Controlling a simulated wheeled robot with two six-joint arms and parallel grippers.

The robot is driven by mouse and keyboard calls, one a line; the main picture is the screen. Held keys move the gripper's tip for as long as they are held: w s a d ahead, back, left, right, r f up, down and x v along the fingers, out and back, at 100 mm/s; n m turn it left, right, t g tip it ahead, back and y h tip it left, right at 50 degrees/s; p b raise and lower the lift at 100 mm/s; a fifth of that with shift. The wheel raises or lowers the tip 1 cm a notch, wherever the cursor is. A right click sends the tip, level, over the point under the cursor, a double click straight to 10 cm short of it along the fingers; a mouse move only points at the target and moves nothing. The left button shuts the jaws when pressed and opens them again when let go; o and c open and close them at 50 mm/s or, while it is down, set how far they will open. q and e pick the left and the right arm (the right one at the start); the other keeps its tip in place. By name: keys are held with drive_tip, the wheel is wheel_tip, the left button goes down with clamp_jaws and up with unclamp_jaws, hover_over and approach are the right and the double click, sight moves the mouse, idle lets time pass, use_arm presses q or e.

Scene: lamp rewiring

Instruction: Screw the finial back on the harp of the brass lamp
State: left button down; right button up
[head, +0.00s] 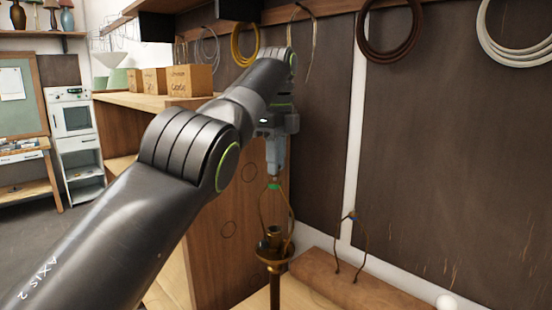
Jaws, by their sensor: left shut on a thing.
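The brass lamp (275,258) stands upright at the lower middle, with its socket and stem showing. Its harp (263,213) rises as a thin loop around the socket. My left gripper (274,177) points straight down over the top of the harp and is shut on the finial. The finial is mostly hidden between the fingertips. A small green spot (273,186) shows at the harp's top, right under the fingers. I cannot tell whether the finial touches the harp's thread. My right gripper is not in view.
A white round object (447,301) is at the lower right. A wooden cabinet (222,215) stands close behind the lamp. Cable coils (390,32) hang on the dark wall.

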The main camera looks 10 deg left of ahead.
use_arm(q)
drive_tip(key=shift+f, duration=0.15)
idle(0.3)
drive_tip(key=c, duration=1.9)
unclamp_jaws()
drive_tip(key=shift+c, duration=1.4)
drive_tip(key=m, duration=0.3)
drive_tip(key=shift+s+m+b, duration=0.1)
drive_tip(key=shift+m+b, duration=0.2)
drive_tip(key=shift+m, duration=0.1)
drive_tip(key=m, duration=0.4)
drive_tip(key=o, duration=1)
drive_tip(key=shift+s, duration=0.1)
